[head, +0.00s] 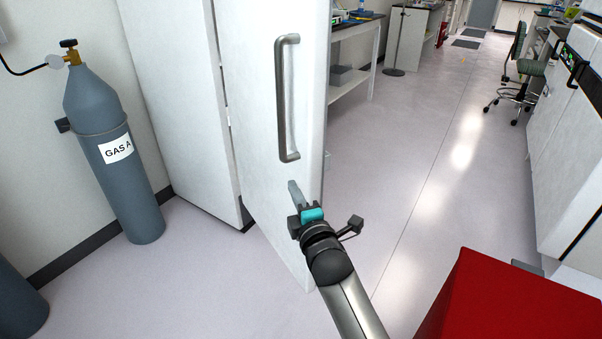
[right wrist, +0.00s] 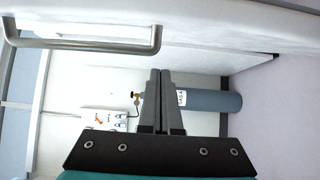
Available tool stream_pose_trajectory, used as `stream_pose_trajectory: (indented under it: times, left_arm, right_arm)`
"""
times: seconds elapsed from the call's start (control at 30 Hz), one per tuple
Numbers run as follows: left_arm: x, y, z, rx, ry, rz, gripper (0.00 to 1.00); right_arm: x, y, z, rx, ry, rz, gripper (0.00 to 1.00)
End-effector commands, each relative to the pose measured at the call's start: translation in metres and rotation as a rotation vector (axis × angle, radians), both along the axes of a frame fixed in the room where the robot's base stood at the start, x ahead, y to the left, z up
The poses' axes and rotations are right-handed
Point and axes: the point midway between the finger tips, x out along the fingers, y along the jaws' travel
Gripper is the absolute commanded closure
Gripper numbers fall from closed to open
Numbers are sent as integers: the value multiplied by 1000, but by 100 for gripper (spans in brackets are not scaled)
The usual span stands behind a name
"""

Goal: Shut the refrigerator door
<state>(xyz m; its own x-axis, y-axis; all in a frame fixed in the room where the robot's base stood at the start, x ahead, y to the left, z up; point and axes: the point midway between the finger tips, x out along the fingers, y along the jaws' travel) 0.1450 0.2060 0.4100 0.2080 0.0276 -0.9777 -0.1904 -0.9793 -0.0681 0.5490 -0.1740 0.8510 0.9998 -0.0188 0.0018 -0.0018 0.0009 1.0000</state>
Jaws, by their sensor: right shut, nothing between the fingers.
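The white refrigerator door (head: 258,130) stands open in the head view, swung out from the white refrigerator body (head: 175,90). Its grey vertical bar handle (head: 281,100) is on the face towards me. My right gripper (head: 294,190) is shut and empty, just below the handle and in front of the door's face. In the right wrist view, the closed fingers (right wrist: 160,98) show below the door (right wrist: 215,28), with the handle (right wrist: 85,44) at upper left. I cannot tell whether the fingertips touch the door. My left gripper is not in view.
A grey gas cylinder (head: 112,160) stands by the wall at left. A red surface (head: 520,300) is at lower right. White cabinets (head: 570,130) line the right side, with a stool (head: 530,70) behind. A bench (head: 357,30) is beyond the door. The floor between is clear.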

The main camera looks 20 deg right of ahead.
Motion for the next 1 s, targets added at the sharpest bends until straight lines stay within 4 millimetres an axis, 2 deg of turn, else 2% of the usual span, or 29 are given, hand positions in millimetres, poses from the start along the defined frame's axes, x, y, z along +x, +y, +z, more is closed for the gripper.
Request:
stream_pose_trajectory:
  times: [0.2, 0.6, 0.73, 1.0]
  left_arm:
    - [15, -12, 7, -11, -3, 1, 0]
    - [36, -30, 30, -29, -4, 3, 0]
    - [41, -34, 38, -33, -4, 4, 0]
    - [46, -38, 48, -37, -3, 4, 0]
  right_arm:
    - [27, -1, -2, -1, 1, 0, 100]
    - [68, -1, -2, 2, 1, 0, 100]
    - [71, -23, -2, -3, 1, -1, 100]
    - [74, -39, -1, 0, 2, 0, 100]
